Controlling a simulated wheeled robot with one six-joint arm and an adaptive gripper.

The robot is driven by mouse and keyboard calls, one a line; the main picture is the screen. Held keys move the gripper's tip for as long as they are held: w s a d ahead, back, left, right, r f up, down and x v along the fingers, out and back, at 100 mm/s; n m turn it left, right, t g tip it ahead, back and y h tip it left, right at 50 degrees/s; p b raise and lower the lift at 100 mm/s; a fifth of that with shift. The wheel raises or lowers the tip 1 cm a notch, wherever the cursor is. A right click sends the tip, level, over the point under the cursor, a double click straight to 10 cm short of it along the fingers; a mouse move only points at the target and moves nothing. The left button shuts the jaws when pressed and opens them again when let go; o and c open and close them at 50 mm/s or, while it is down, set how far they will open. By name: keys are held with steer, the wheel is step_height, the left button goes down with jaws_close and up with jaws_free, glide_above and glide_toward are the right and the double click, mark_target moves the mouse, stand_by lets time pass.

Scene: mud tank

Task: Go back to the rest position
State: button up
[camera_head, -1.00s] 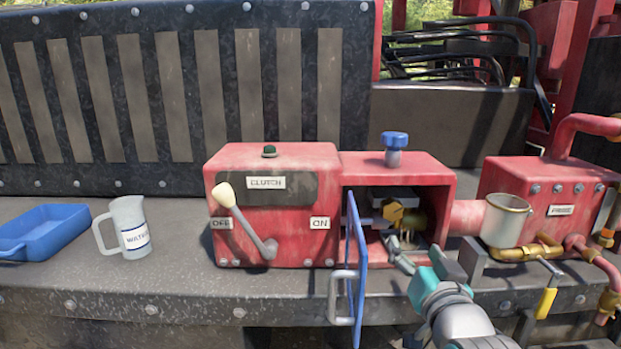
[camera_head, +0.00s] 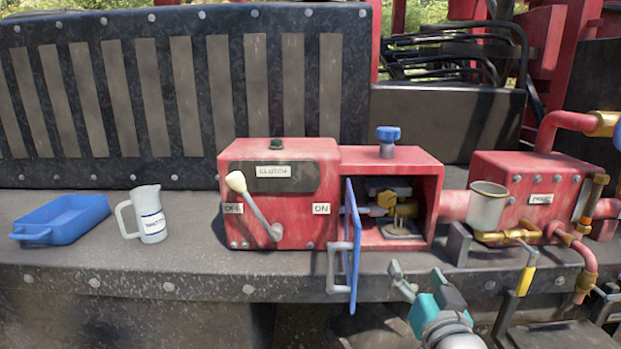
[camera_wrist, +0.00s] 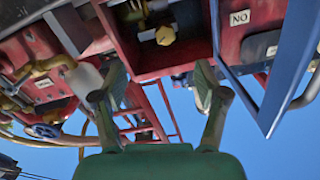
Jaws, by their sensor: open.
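My gripper (camera_head: 425,280) is open and empty in the head view, in front of the bench edge. It is below the red compartment (camera_head: 436,200) whose blue door (camera_head: 353,250) stands open. In the wrist view my gripper's two fingers (camera_wrist: 160,95) are spread wide with nothing between them. Inside the compartment, a yellow hex fitting (camera_head: 387,199) shows; it also shows in the wrist view (camera_wrist: 165,36). The blue door (camera_wrist: 295,70) is to the right of the fingers there.
The red clutch box (camera_head: 297,229) with its lever (camera_head: 255,207) stands left of the compartment. A white jug (camera_head: 151,215) and a blue tray (camera_head: 75,220) are further left. The metal cup (camera_head: 487,207), yellow-handled valve (camera_head: 526,278) and pipes are at right.

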steer(key=s+f+n+g, duration=0.1)
steer(key=s+f, duration=0.8)
steer(key=f, duration=0.3)
steer(key=s+f+g, duration=0.1)
steer(key=s+f, duration=0.7)
steer(key=f, duration=0.4)
steer(key=s+f+n, duration=0.1)
steer(key=s+f, duration=0.1)
steer(key=s, duration=1.2)
steer(key=s+f+g, duration=0.1)
steer(key=s+f, duration=0.1)
steer(key=s, duration=1.2)
steer(key=shift+f+n, duration=0.3)
steer(key=shift+n, duration=0.1)
steer(key=shift+w, duration=0.1)
